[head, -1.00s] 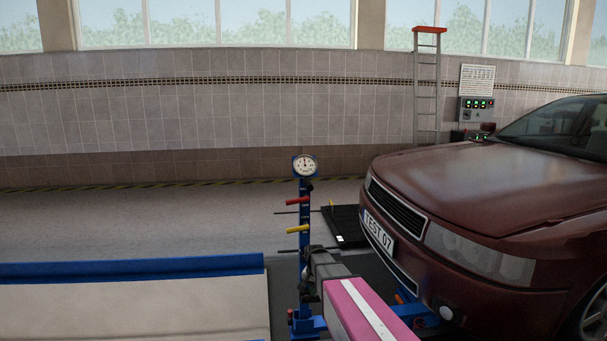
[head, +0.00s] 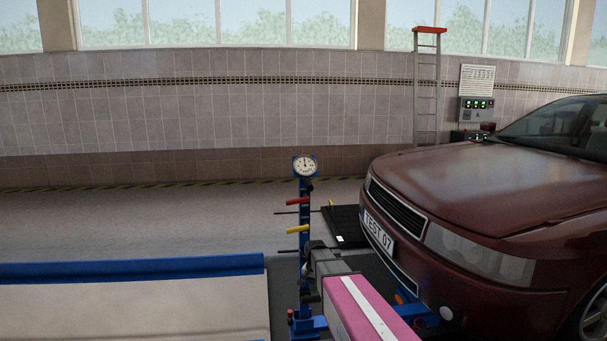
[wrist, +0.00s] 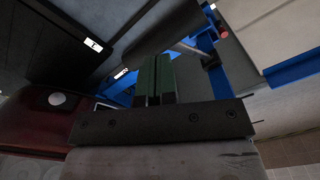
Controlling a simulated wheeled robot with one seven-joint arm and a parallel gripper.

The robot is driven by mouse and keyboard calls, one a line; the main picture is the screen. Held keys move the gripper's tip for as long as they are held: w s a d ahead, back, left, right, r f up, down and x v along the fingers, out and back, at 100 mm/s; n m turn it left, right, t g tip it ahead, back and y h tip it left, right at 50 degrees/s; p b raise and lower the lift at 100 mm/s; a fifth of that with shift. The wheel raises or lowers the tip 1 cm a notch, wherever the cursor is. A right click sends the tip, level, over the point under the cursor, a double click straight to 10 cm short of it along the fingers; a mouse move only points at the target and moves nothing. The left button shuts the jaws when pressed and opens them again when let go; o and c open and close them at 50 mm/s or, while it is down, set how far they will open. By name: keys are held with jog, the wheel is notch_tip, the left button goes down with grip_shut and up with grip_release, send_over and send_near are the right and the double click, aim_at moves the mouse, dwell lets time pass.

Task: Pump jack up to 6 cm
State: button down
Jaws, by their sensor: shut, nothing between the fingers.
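The blue jack's post (head: 304,240) stands upright left of the car's front. A round white dial (head: 305,166) sits on its top. A red-handled lever (head: 297,201) and a yellow-handled lever (head: 298,230) stick out of the post below the dial. My gripper (wrist: 153,60) shows in the wrist view with its two dark green fingers together and nothing between them. Blue jack parts (wrist: 200,50) lie beyond the fingertips there. In the head view my pink and grey arm reaches to the post and hides part of it. I cannot tell whether the fingers touch the jack.
A dark red car (head: 480,220) stands at the right, close to the jack and my arm. A blue-edged platform (head: 130,268) lies at the left. A black plate (head: 345,226) lies behind the post. A ladder (head: 427,90) leans at the back wall.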

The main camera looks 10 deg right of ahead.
notch_tip(320, 180, up, 5)
jog(key=shift+r, duration=0.15)
dwell(0.4)
jog(key=shift+s, duration=0.1)
jog(key=s+f+n, duration=0.1)
jog(key=s+n, duration=0.2)
jog(key=s, duration=0.7)
jog(key=s+f+n, duration=0.2)
jog(key=s+n, duration=0.1)
jog(key=s, duration=0.8)
jog(key=shift+f, duration=0.25)
jog(key=shift+s, duration=0.1)
